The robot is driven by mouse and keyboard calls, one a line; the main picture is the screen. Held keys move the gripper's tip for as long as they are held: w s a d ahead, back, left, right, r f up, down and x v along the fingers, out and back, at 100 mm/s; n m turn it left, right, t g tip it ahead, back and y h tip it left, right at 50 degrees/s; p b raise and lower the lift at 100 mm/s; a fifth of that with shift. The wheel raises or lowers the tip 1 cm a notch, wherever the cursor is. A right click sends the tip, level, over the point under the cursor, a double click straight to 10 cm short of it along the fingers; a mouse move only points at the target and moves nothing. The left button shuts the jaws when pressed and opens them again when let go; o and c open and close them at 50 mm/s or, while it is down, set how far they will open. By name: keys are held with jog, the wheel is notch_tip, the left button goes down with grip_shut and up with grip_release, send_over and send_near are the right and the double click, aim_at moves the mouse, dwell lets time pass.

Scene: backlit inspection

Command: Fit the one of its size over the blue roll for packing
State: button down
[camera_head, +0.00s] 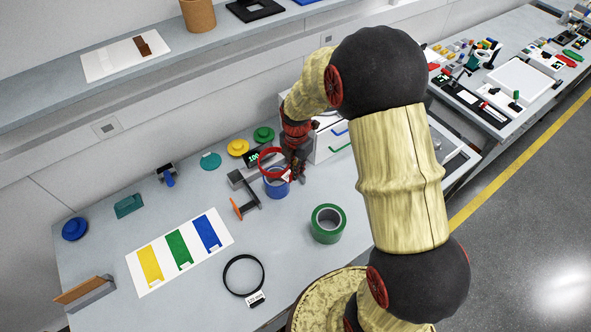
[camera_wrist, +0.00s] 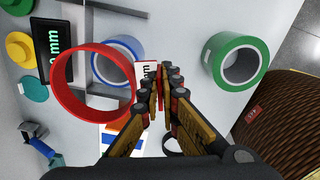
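The blue roll (camera_head: 277,190) stands on the table; it also shows in the wrist view (camera_wrist: 134,47), partly behind the red ring. My gripper (camera_head: 293,172) is shut on the red ring (camera_head: 262,167) by its edge, beside a white tag. In the wrist view, my fingers (camera_wrist: 160,95) are close together at the right side of the red ring (camera_wrist: 56,88). The ring is held above the blue roll, and in the wrist view it is offset to the left. A black ring (camera_head: 227,280) with a white tag lies flat at the table front.
A green roll (camera_head: 327,233) stands right of the blue roll. A small display (camera_head: 253,157), yellow (camera_head: 238,147) and green (camera_head: 263,134) knobbed discs, and an orange-and-dark stand (camera_head: 246,207) are near. A sheet with coloured strips (camera_head: 160,285) lies left.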

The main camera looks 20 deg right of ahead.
jog(key=b, duration=0.3)
send_over(296, 200)
jog(key=shift+f, duration=2.85)
jog(key=shift+f+b, duration=3.45)
jog(key=shift+f, duration=1.9)
jog(key=c, duration=2)
grip_release()
jog(key=shift+o, duration=0.2)
notch_tip(296, 200, up, 12)
jog(key=shift+s, duration=0.1)
